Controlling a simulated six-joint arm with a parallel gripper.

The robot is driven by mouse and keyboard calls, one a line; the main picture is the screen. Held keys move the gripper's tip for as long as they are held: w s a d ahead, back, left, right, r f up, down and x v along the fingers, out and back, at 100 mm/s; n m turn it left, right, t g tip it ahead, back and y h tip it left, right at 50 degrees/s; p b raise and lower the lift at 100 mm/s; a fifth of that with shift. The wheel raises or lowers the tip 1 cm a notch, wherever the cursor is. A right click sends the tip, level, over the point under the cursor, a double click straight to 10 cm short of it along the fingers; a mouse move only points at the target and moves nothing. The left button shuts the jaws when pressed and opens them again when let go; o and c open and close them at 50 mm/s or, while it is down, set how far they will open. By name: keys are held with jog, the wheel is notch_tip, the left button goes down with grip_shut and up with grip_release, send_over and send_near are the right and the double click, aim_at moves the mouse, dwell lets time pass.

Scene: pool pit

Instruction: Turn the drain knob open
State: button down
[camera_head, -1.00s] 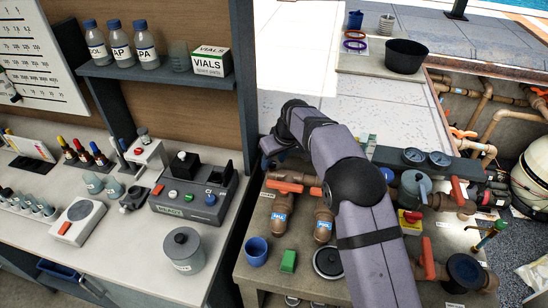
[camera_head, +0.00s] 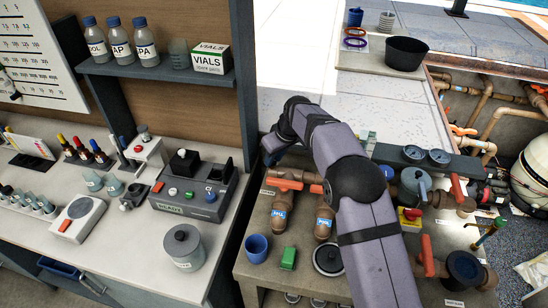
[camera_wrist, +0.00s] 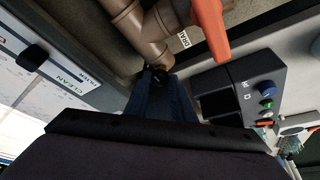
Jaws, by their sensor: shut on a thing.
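My gripper (camera_wrist: 160,100) fills the lower middle of the wrist view. Its dark blue fingers are shut around a small dark piece at the end of a brown pipe. This piece appears to be the drain knob (camera_wrist: 157,76), mostly hidden by the fingers. A white label (camera_wrist: 184,40) reading "DRAI" sits beside the pipe. In the head view, my gripper (camera_head: 268,155) is at the back left edge of the pipe bench, behind the brown pipes, partly hidden by my wrist. The knob cannot be made out there.
An orange lever (camera_wrist: 210,30) is close to the gripper in the wrist view. Brown pipes (camera_head: 281,210) stand in front of my arm. A blue cup (camera_head: 256,247) and green block (camera_head: 288,258) lie nearer. A grey control box (camera_head: 190,193) stands on the left bench.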

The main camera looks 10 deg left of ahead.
jog(key=shift+w+d+n+g, duration=0.15)
jog(key=shift+n+g, duration=0.15)
jog(key=shift+n, duration=0.8)
jog(key=shift+w+r+n+g+y+p, duration=0.1)
jog(key=shift+n+g+y+p, duration=0.3)
jog(key=shift+n+p, duration=0.7)
jog(key=p, duration=0.1)
jog(key=n+p, duration=0.1)
jog(key=p, duration=0.1)
jog(key=shift+w+r+g, duration=0.15)
jog(key=shift+r+g, duration=0.1)
jog(key=shift+g, duration=0.05)
jog(key=shift+f+n+p, duration=0.25)
jog(key=shift+n+p, duration=0.35)
jog(key=shift+p, duration=0.85)
jog(key=c, duration=1.5)
grip_release()
jog(key=shift+f, duration=0.1)
jog(key=shift+c, duration=0.2)
